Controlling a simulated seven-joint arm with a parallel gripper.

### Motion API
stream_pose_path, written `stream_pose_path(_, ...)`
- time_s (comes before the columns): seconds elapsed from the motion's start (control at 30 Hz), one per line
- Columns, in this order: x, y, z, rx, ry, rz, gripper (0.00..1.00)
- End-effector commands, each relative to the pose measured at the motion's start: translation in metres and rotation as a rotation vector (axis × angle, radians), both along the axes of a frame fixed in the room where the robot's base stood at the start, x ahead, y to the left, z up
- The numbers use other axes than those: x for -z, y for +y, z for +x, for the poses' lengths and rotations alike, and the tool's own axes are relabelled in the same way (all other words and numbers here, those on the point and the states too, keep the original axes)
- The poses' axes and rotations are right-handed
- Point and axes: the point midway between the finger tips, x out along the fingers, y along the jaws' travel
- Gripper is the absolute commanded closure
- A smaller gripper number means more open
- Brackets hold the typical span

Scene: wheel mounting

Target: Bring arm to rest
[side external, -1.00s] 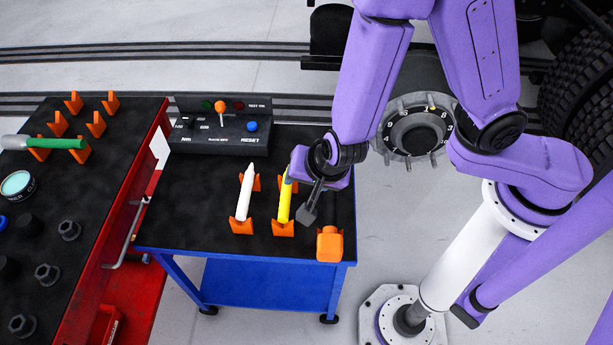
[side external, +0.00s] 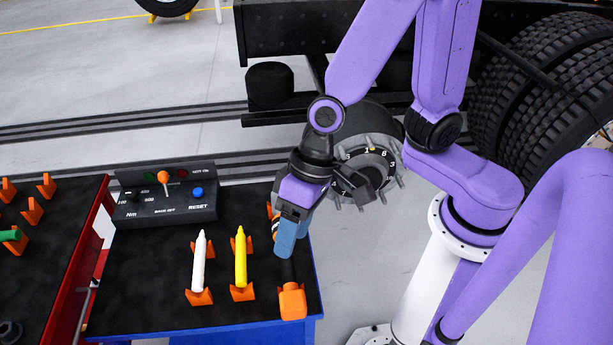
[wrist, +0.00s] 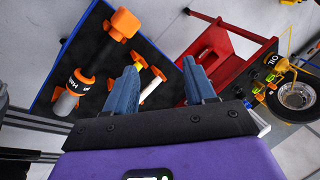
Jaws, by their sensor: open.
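My gripper (side external: 286,245) hangs over the right side of the blue cart (side external: 245,325), in front of a black-handled tool with an orange head (side external: 292,302), partly hiding it. In the wrist view my gripper (wrist: 160,68) shows two blue-grey fingers spread apart, with nothing held between them. A yellow marker (side external: 240,258) and a white marker (side external: 199,264) rest in orange holders to the left of the gripper. The white marker also shows beyond the fingers in the wrist view (wrist: 152,88). My forearm and wrist partly hide the numbered wheel hub (side external: 367,165).
A control box (side external: 165,205) with knobs and buttons stands at the cart's back left. A red cart (side external: 85,270) with tools is at the left. Large tyres (side external: 545,85) stand at the right. Open floor (side external: 130,80) lies behind the carts.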

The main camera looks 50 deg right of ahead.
Motion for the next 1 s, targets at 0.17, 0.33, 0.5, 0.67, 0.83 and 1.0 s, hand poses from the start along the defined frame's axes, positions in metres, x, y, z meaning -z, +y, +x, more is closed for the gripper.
stream_pose_path(0.17, -0.024, -0.051, -0.033, -0.322, -0.033, -0.056, 0.45)
stream_pose_path(0.33, -0.041, -0.108, -0.056, -0.595, -0.09, -0.165, 0.45)
stream_pose_path(0.5, -0.054, -0.155, -0.068, -0.774, -0.144, -0.282, 0.45)
stream_pose_path(0.67, -0.06, -0.176, -0.071, -0.846, -0.169, -0.345, 0.45)
stream_pose_path(0.83, -0.061, -0.18, -0.071, -0.861, -0.174, -0.359, 0.45)
stream_pose_path(1.0, -0.061, -0.179, -0.071, -0.859, -0.172, -0.357, 0.45)
